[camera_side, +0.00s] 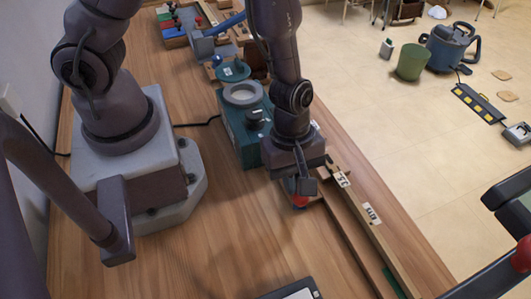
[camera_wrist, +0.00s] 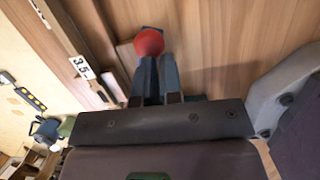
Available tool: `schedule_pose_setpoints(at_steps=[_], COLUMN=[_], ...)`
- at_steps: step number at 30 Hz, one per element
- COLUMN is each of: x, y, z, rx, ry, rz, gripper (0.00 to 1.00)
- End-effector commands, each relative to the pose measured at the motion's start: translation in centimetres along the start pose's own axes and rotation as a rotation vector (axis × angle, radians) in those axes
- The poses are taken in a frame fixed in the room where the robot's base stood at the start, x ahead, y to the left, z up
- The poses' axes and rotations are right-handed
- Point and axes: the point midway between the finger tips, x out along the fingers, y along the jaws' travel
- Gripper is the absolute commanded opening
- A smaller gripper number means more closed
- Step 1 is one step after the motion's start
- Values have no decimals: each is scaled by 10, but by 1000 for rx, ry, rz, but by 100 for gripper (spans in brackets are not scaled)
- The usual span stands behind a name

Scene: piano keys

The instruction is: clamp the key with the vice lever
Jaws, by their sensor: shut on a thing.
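The red knob also shows just below the gripper in the side view (camera_side: 300,201). My gripper is shut on the red knob; any lever under it is mostly hidden. A long wooden piece (camera_side: 367,225) with a paper label, possibly the key, lies along the right side of the bench. I cannot make out the vice jaws.
The teal box (camera_side: 232,122) with a round grey ring on top stands behind my gripper. A blue-handled tool (camera_side: 226,24) and a tray of coloured pieces (camera_side: 178,28) are at the far end. A dark flat object (camera_side: 293,291) lies at the front edge. The bench middle is clear.

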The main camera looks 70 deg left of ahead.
Motion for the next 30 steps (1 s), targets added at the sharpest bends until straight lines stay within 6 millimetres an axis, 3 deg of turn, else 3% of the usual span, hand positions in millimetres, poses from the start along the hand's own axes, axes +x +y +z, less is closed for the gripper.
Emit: schedule_pose_setpoints(at_steps=[1, 6, 30], x=[4, 5, 6], y=[-8, -1, 7], z=[6, 10, 13], rx=[-18, -109, -101], ry=[-6, -5, -6], rz=[-24, -3, 0], gripper=[0, 0, 0])
